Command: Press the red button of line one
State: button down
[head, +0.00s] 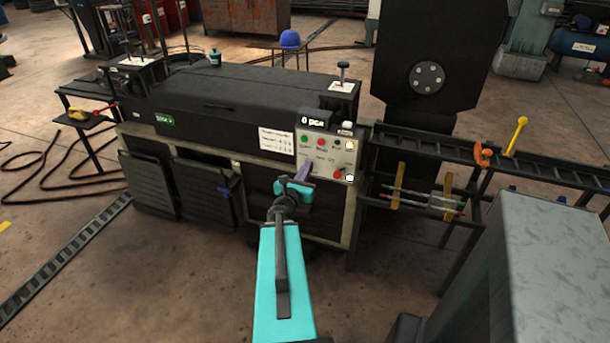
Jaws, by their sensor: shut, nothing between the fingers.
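A grey control panel (314,157) is on the front right of the black machine. Its upper row has a green button, a red button (320,142), a dark one and a pale yellow one. A second red button (337,174) is lower right, beside a pale knob. The labels are too small to read, so I cannot tell which red button belongs to line one.
A display (312,121) sits above the panel, and a white notice (276,140) is left of it. A dark rail stand (440,149) with a yellow lever (517,134) extends right. A grey cabinet (552,262) stands at the near right.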

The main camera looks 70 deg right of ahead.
jog(key=shift+d+f+b, duration=0.1)
jog(key=shift+d+b, duration=0.5)
jog(key=shift+b, duration=0.7)
jog(key=p, duration=0.3)
send_near(320, 143)
jog(key=shift+w+d, duration=0.15)
jog(key=shift+d, duration=3.05)
jog(key=shift+d+b, duration=0.1)
jog(key=shift+b, duration=0.2)
